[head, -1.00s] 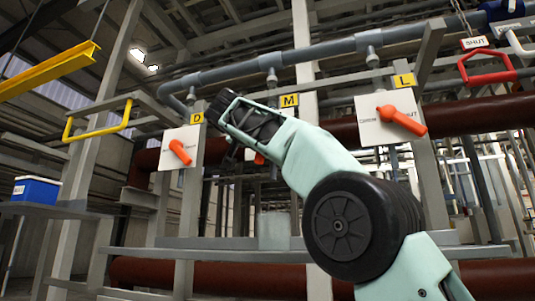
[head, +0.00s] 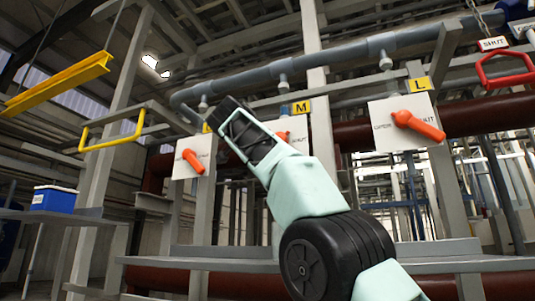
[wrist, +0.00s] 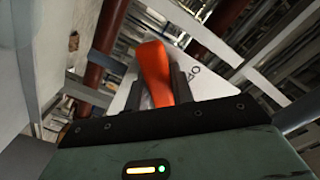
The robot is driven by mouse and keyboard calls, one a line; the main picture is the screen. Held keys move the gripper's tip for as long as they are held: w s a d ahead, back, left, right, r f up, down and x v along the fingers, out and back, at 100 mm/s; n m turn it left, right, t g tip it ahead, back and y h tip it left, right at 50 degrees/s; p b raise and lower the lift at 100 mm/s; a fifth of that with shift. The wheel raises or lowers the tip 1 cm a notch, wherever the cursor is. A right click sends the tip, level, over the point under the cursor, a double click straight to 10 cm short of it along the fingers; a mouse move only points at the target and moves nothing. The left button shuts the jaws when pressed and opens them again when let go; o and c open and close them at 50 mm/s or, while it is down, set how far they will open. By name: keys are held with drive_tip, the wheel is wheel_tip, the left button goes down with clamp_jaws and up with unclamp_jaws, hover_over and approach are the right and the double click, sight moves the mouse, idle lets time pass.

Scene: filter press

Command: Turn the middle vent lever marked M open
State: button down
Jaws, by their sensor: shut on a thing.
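The middle vent lever is orange, on a white plate (head: 298,129) under the yellow M tag (head: 301,107). In the head view only a bit of the M lever (head: 283,136) shows; my arm hides the rest. In the wrist view an orange lever (wrist: 154,68) stands between the two dark fingers of my gripper (wrist: 160,86), which is shut on it. A white plate (wrist: 203,50) with partly readable lettering lies behind it. The fingertips are not clearly visible in the head view, and the M lever's angle cannot be told there.
An orange lever (head: 193,160) is on the left plate, and another (head: 418,125) is under the L tag (head: 419,84). A red handle (head: 503,69) hangs at right. A yellow handle (head: 112,140), yellow beam (head: 58,84) and blue box (head: 54,198) are at left. Grey pipework runs above.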

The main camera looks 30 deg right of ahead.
drive_tip(key=shift+r, duration=0.15)
drive_tip(key=c, duration=1.2)
unclamp_jaws()
drive_tip(key=b+v, duration=0.1)
drive_tip(key=v, duration=1.6)
drive_tip(key=shift+s+a+b, duration=0.2)
drive_tip(key=shift+b, duration=0.2)
